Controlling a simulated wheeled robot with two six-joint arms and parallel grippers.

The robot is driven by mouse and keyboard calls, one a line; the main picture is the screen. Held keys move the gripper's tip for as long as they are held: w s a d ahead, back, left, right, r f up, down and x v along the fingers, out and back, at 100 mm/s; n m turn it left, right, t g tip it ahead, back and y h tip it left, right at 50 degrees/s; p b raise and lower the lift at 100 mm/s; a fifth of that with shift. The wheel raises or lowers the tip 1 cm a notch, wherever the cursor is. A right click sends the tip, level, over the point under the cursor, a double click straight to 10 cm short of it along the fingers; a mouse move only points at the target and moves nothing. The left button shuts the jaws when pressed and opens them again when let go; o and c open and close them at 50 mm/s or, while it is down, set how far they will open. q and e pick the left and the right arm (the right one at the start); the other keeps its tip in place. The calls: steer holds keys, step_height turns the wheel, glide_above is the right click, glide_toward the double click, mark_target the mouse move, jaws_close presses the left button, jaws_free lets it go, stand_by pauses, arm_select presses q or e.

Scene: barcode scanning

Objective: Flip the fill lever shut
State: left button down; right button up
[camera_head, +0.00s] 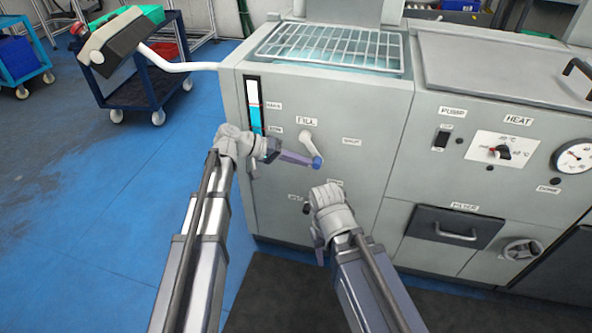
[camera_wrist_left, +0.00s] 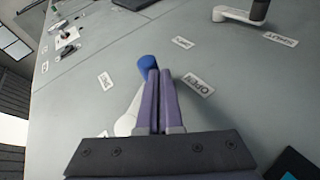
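The fill lever (camera_head: 308,140) is a pale handle with a blue tip (camera_head: 317,162), on the grey machine's front under the FILL label (camera_head: 307,121). It slants down and slightly right; the SHUT label (camera_head: 351,141) is to its right. My left gripper (camera_head: 311,161) is beside the blue tip, its purple fingers together. In the left wrist view the fingers (camera_wrist_left: 159,72) are shut with nothing between them, and the blue tip (camera_wrist_left: 147,62) lies just left of them. Contact is unclear. My right gripper (camera_head: 318,250) hangs lower in front of the machine, its fingers mostly hidden.
A water gauge (camera_head: 254,105) is left of the lever. A wire rack (camera_head: 330,48) lies on top of the machine. Pump and heat controls (camera_head: 500,150) and a drawer (camera_head: 455,228) are right. A cart (camera_head: 140,85) stands on the open blue floor at left.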

mark_target(315, 162)
arm_select(q)
steer(key=d+h+b, duration=0.1)
steer(key=h+b, duration=0.1)
steer(key=b, duration=0.2)
steer(key=d+n+h+b, duration=0.1)
steer(key=h+b, duration=0.2)
steer(key=b, duration=0.1)
steer(key=s+d+n+h+b, duration=0.1)
steer(key=d+h+b, duration=0.1)
steer(key=b, duration=0.2)
steer(key=shift+r+h, duration=0.3)
steer(key=shift+d+r, duration=0.1)
steer(key=shift+r, duration=0.3)
steer(key=shift+d+r+n+t+p, duration=0.1)
steer(key=shift+r+n+t+p, duration=0.2)
steer(key=shift+t, duration=0.1)
steer(key=shift+d+r+p, duration=0.2)
steer(key=shift+d+p, duration=0.05)
steer(key=shift+p, duration=0.05)
steer(key=shift+d+r, duration=0.1)
